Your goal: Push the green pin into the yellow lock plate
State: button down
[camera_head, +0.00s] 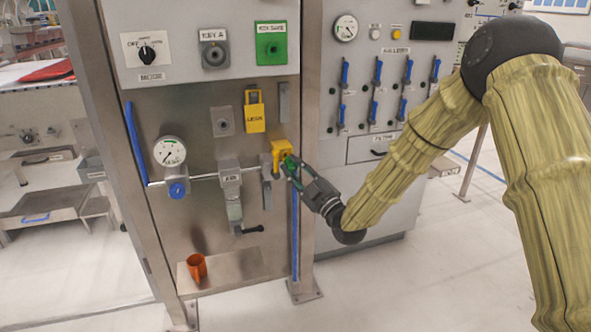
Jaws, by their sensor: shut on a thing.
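The yellow lock plate (279,149) is a small yellow bracket on the right side of the steel panel, beside a grey metal block. The green pin (290,163) shows as a small green patch just below and to the right of the plate. My gripper (294,173) reaches in from the right and is shut on the green pin. The pin is very close to the plate. The gripper fingers hide part of it, and I cannot tell whether its tip is inside the plate.
A yellow padlock-shaped tag (254,112) hangs above left of the plate. A grey valve with a black handle (234,205), a gauge (169,151) and a blue knob (178,189) sit to the left. An orange cup (197,267) stands on the low shelf. A vertical blue strip (295,235) runs below the gripper.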

jog(key=shift+w+a, duration=0.2)
jog(key=shift+w, duration=0.4)
jog(key=shift+w+a, duration=0.15)
jog(key=shift+w, duration=0.4)
dwell(1.4)
jog(key=c, duration=1.2)
grip_release()
jog(key=shift+o, duration=0.2)
jog(key=b+v, duration=0.1)
jog(key=v, duration=0.5)
